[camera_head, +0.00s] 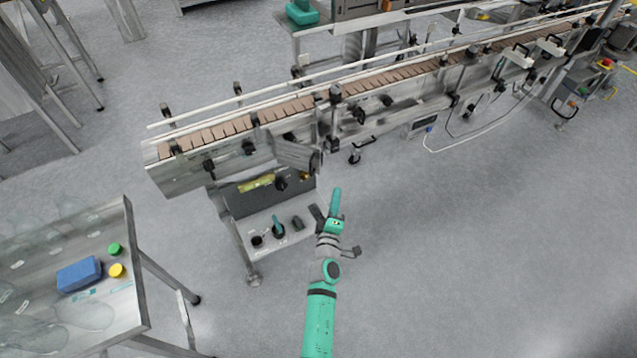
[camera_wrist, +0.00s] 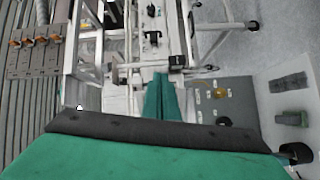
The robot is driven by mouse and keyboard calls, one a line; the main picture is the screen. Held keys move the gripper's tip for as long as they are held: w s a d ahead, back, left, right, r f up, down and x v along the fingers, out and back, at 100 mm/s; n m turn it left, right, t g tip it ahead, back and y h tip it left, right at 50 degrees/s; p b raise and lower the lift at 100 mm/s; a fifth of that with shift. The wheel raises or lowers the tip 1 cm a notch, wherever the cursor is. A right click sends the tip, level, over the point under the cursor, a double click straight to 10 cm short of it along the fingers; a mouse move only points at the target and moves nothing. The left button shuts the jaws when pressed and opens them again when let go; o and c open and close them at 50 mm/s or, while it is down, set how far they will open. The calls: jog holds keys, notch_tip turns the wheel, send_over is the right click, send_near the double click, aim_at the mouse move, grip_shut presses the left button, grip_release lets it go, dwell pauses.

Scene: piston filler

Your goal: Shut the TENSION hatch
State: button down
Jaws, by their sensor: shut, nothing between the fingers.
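No TENSION lettering is readable in either view, so I cannot tell for sure which panel is the hatch. A metal flap (camera_head: 297,153) juts out at an angle from the near side of the conveyor's left end. Below it is a dark grey panel (camera_head: 250,197) with a yellow label; this panel also shows in the wrist view (camera_wrist: 232,92). My gripper (camera_head: 336,192) is shut and empty, to the right of the grey panel and below the flap. In the wrist view its teal fingers (camera_wrist: 165,95) are together and point toward the conveyor frame.
A pale panel (camera_head: 262,222) with black knobs and a teal handle (camera_head: 277,226) lies left of my gripper. The conveyor (camera_head: 390,76) runs to the upper right. A metal table (camera_head: 105,318) with a blue block (camera_head: 79,274) stands at left. The floor at right is clear.

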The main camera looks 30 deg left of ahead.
jog(key=s+a+m, duration=0.6)
jog(key=s+m, duration=0.3)
jog(key=m, duration=0.6)
send_near(311, 170)
jog(key=x, duration=0.6)
jog(key=shift+w+a+f, duration=0.1)
jog(key=shift+w+f, duration=0.05)
jog(key=shift+w, duration=0.05)
jog(key=shift+w, duration=0.1)
